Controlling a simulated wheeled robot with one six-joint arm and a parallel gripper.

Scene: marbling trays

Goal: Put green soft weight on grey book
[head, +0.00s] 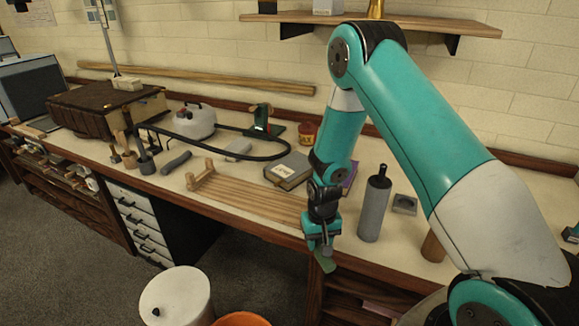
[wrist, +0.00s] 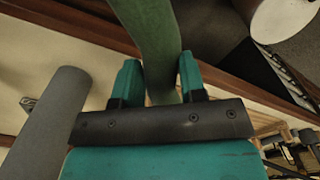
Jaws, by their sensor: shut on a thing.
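My gripper (head: 321,246) hangs low at the front edge of the workbench, pointing down. In the wrist view its two teal fingers (wrist: 159,82) are shut on the green soft weight (wrist: 150,35), a long green strip that runs up out of the picture. In the head view only a small green end of the weight (head: 325,262) shows below the fingers. The grey book (head: 288,171) lies flat on the bench with a pale label, behind and left of my gripper and apart from it. Nothing lies on its visible top.
A slatted wooden rack (head: 245,200) lies left of my gripper. A dark-topped grey bottle (head: 373,210) stands right of it and a purple book (head: 349,177) lies behind my arm. A black hose (head: 230,153) curves behind the rack. A white-topped bin (head: 177,294) stands on the floor.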

